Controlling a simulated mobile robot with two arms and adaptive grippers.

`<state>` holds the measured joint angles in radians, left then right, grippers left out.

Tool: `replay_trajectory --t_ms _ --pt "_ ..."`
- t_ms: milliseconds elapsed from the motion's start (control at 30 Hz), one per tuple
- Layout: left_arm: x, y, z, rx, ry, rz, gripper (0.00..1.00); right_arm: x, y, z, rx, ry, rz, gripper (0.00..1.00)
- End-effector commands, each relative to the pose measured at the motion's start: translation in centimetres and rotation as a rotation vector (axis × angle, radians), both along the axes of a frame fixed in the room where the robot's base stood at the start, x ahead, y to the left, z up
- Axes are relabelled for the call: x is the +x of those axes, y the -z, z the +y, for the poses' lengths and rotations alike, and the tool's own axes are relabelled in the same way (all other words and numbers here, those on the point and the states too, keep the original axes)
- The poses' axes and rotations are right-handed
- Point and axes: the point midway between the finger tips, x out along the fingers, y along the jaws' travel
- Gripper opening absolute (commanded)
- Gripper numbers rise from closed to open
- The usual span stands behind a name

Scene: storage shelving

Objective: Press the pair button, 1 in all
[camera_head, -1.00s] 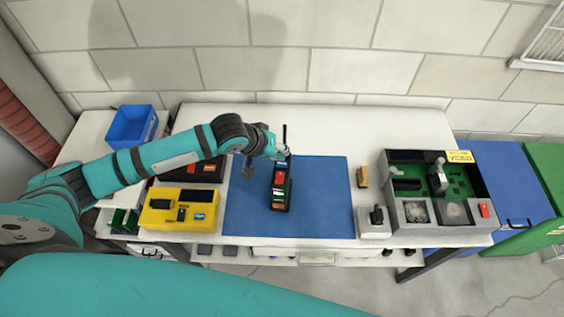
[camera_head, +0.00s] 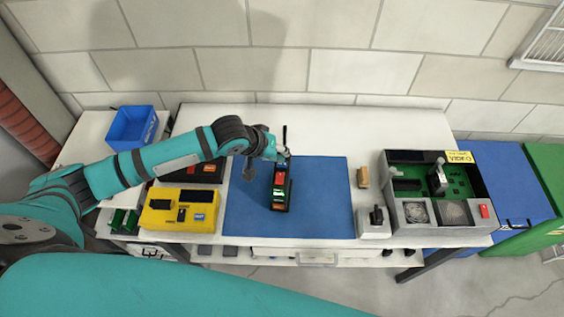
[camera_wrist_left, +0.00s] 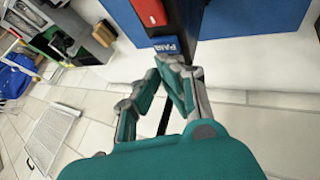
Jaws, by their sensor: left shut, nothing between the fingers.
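A dark handheld device (camera_head: 279,187) with red, green and orange parts lies on the blue mat (camera_head: 325,205). Its thin black antenna (camera_head: 285,135) points toward the wall. In the left wrist view, a blue part marked PAIR (camera_wrist_left: 170,45) shows on the end of the device, below a red block (camera_wrist_left: 150,10). My left gripper (camera_head: 272,153) is at the device's wall-side end and is shut and empty. In the wrist view its fingertips (camera_wrist_left: 172,62) are close to the PAIR part; whether they touch it is unclear. My right gripper is not in view.
A yellow box (camera_head: 160,213) and a dark box behind it stand left of the mat. A small grey switch box (camera_head: 373,225), a tan block (camera_head: 362,177) and a large grey console (camera_head: 440,215) stand on the right. A blue bin (camera_head: 133,126) is at the back left.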

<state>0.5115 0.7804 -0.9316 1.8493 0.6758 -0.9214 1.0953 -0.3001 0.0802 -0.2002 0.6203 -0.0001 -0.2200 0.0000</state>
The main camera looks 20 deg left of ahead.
Motion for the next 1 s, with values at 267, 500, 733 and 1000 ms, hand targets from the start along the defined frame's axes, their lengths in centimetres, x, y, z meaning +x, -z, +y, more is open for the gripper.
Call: replay_trajectory --t_ms 267,500,733,1000 --pt "-0.01 0.44 0.02 0.0 -0.001 0.001 0.0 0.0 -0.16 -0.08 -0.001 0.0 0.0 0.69" --pt "-0.01 0.48 0.03 0.0 -0.001 0.001 0.0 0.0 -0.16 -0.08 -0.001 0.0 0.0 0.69" --pt "0.0 0.73 0.02 0.0 -0.002 0.001 0.0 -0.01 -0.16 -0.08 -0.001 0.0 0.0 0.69" --pt "0.0 1.03 0.02 0.0 -0.001 -0.001 0.0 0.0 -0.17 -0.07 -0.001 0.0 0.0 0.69"
